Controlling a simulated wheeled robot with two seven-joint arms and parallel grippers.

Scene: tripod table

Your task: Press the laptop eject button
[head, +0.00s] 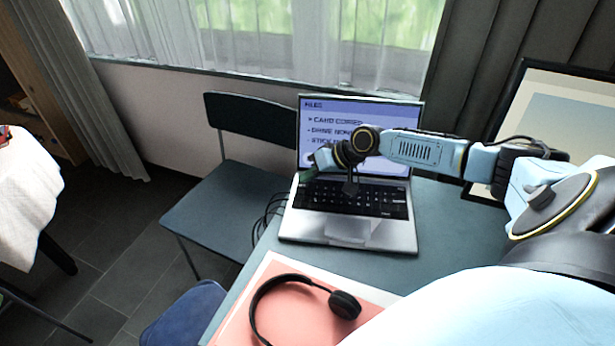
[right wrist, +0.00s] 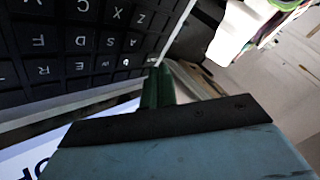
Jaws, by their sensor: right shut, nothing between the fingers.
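The open laptop (head: 347,230) stands on the table with its lit screen (head: 395,108) facing me, showing a list of text lines. My right gripper (head: 306,175) is at the left edge of the laptop, near the hinge side, with its arm crossing in front of the screen. In the right wrist view its dark green fingers (right wrist: 158,84) are together and empty, beside the left edge of the keyboard (right wrist: 85,50). I cannot make out the eject button in either view. I cannot tell whether the fingertips touch the laptop. My left gripper is not in view.
Black headphones (head: 343,304) lie on a pink pad (head: 290,318) at the table's front. A dark chair (head: 225,205) stands left of the table (head: 440,205), with cables between. A framed picture (head: 555,95) leans at the back right. Bare tabletop shows right of the laptop.

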